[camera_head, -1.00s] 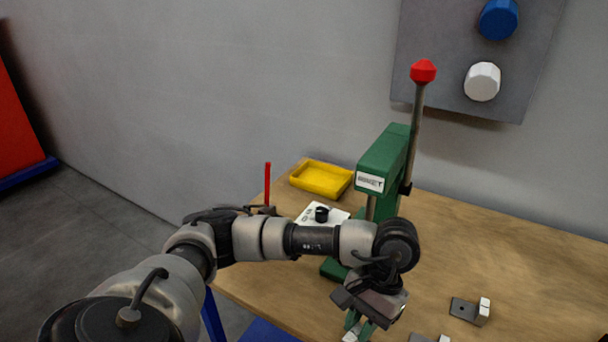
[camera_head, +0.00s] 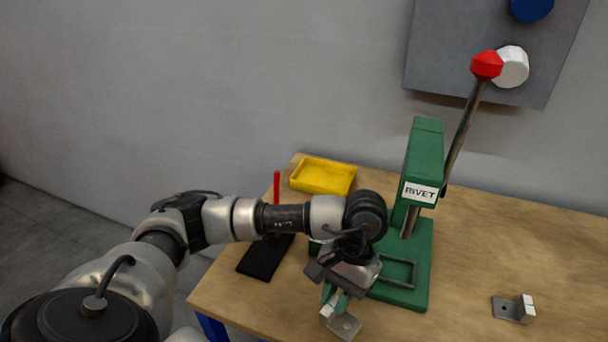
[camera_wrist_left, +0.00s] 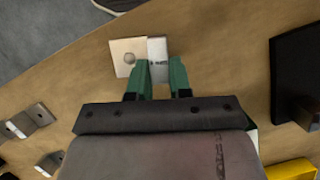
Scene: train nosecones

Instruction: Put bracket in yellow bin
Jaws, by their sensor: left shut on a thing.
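My left gripper (camera_head: 336,300) has green fingers and is shut on a small metal L-shaped bracket (camera_head: 345,327), near the table's front edge. In the left wrist view the bracket's flat plate with a hole (camera_wrist_left: 127,57) sticks out to the left of the fingers (camera_wrist_left: 164,72), and its pale upright part is between them. The yellow bin (camera_head: 318,187) is a shallow tray at the back left of the table, away from the gripper and beyond my left arm. Its edge shows at the lower right of the left wrist view (camera_wrist_left: 293,171). My right gripper is out of view.
A green rivet press (camera_head: 424,160) with a red-knobbed lever stands just right of my left gripper. Another bracket (camera_head: 513,309) lies at the right. A black flat object (camera_head: 265,257) and a red upright rod (camera_head: 276,187) are at the left. The table's right side is mostly clear.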

